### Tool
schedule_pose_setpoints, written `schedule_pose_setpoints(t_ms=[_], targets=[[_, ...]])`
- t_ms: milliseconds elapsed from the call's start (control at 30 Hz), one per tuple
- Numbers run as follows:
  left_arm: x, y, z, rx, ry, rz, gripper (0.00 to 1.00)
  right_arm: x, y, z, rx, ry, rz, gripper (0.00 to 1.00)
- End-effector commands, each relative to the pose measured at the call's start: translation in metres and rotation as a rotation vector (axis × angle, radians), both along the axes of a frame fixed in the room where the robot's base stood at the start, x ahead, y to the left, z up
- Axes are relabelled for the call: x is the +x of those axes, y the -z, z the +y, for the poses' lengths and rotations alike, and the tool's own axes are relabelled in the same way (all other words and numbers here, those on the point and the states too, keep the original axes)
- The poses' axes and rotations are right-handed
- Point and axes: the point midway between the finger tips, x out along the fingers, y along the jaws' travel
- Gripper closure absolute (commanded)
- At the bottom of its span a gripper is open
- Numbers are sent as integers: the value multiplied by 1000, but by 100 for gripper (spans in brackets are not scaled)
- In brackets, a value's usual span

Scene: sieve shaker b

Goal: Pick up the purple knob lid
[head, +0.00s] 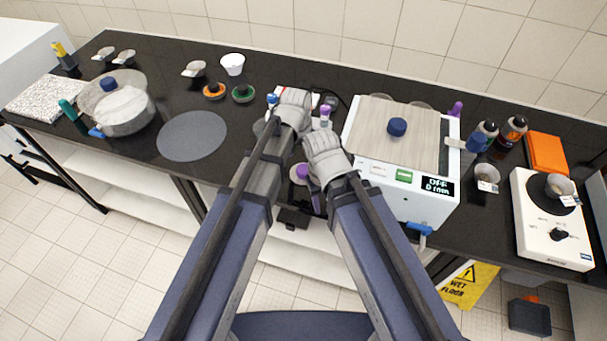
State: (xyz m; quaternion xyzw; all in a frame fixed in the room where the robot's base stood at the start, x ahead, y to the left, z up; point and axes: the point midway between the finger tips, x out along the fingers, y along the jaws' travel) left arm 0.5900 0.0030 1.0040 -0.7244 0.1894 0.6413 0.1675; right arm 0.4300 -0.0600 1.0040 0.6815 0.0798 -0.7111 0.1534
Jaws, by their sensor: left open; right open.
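A purple knob (302,170) on a pale round lid shows near the front edge of the black bench, just left of my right gripper; my arm partly hides it. My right gripper (321,148) is open, close above and beside the lid, with its fingertips mostly hidden. I cannot tell whether it touches the lid. My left gripper (292,108) is open, higher in the picture, over the bench near a small blue-topped item (271,99). Its fingertips are also hidden.
A white box machine (400,180) with a blue-knobbed wooden-looking lid stands right of my grippers. A purple-topped item (325,113) is between the grippers and the machine. A steel pot (123,115) and dark round mat (192,135) lie left. A white hotplate (545,230) is far right.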

Motion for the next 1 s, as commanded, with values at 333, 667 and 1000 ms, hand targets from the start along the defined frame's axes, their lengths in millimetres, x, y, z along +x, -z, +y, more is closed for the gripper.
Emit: schedule_pose_setpoints(t_ms=[333, 667, 1000], targets=[[1, 16, -1, 0, -1, 0, 6, 0, 16, 0, 0, 1, 0, 50], [4, 52, -3, 0, -1, 1, 6, 0, 52, 0, 0, 1, 0, 50], [6, 65, -4, 0, -1, 1, 6, 0, 65, 0, 0, 1, 0, 50]])
